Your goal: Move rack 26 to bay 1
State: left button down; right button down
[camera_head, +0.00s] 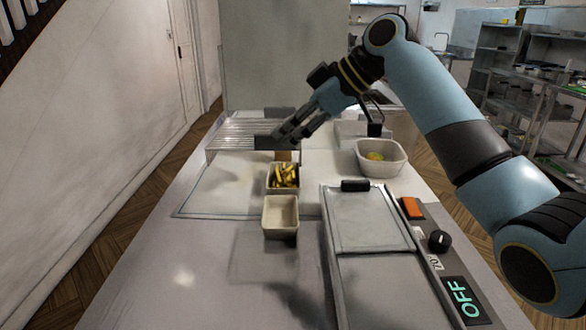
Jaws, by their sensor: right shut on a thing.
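My right gripper (290,135) reaches in from the right and is shut on a small dark block (264,142), which looks like a handle. This block is at the front right corner of a slatted metal rack (236,131) at the back of the counter. I cannot tell whether the block belongs to that rack. No number 26 and no bay label is readable. A flat framed panel (370,220) with a black handle (355,185) lies at the front right. My left gripper is not in view.
A tub of yellow fried pieces (284,177) and an empty pale tub (281,213) stand mid-counter. A white bowl (381,158) stands right of them. The control strip has an orange switch (412,208), a knob (440,241) and a display (463,299) reading OFF. The front left counter is clear.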

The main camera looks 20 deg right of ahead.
jog(key=s+a+f+p, duration=0.25)
jog(key=s+p, duration=0.25)
jog(key=s, duration=0.8)
jog(key=f, duration=0.7)
jog(key=s+f+p, duration=0.1)
jog(key=f, duration=0.3)
jog(key=shift+d, duration=0.1)
jog(key=shift+w+f, duration=0.1)
jog(key=shift+f, duration=0.25)
jog(key=shift+f, duration=0.15)
jog(key=c, duration=1.4)
grip_release()
